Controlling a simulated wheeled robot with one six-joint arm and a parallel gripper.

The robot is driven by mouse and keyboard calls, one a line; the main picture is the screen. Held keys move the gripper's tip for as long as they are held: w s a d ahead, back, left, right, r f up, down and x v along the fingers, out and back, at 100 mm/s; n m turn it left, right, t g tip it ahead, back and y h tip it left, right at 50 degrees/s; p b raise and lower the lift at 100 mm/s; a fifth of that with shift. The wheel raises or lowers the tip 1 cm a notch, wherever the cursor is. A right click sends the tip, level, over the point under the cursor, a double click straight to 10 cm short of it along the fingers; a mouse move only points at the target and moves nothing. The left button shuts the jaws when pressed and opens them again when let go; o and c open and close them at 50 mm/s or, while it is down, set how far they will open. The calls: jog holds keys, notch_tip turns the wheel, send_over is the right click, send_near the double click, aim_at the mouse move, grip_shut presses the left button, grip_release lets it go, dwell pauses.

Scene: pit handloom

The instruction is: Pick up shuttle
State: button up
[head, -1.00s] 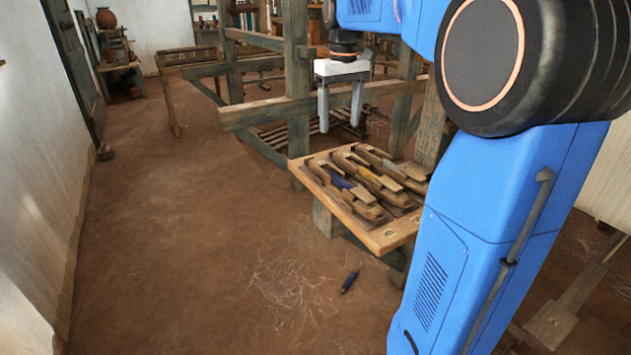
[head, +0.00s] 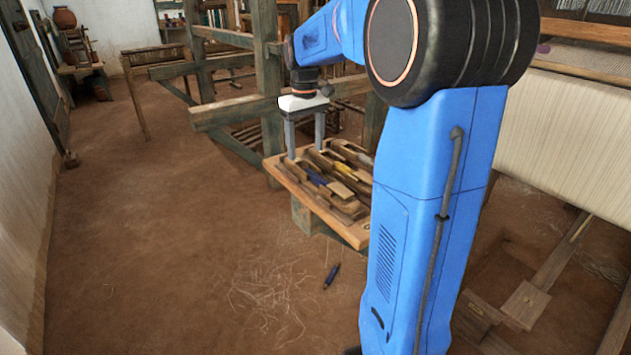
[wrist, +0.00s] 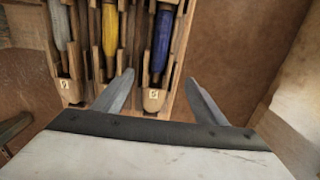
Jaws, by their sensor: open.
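Several wooden boat shuttles lie side by side in a wooden tray (head: 345,232) on a low stand. One shuttle with blue thread (head: 316,177) lies nearest the tray's left side. It also shows in the wrist view (wrist: 160,50), its wooden tip near a small numbered label. A shuttle with yellow thread (wrist: 117,25) lies to its left there, and one with pale thread (wrist: 60,30) farther left. My gripper (head: 305,151) is open and points down over the far part of the tray. In the wrist view its fingers (wrist: 158,88) stand either side of the blue shuttle's tip, with nothing held.
A green wooden loom frame (head: 263,70) stands behind the tray, with a beam (head: 230,110) close to my gripper. Pale woven cloth (head: 560,140) is stretched at the right. A small blue item (head: 332,275) and loose fibres lie on the earthen floor. The floor at left is clear.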

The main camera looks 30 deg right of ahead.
aim_at(308, 169)
jog(key=shift+s+d+f, duration=0.15)
jog(key=shift+f, duration=1.4)
jog(key=shift+s+d+f, duration=0.1)
jog(key=shift+f, duration=1.45)
jog(key=c, duration=1.3)
jog(key=shift+r, duration=0.15)
notch_tip(308, 169, up, 10)
jog(key=shift+f, duration=0.1)
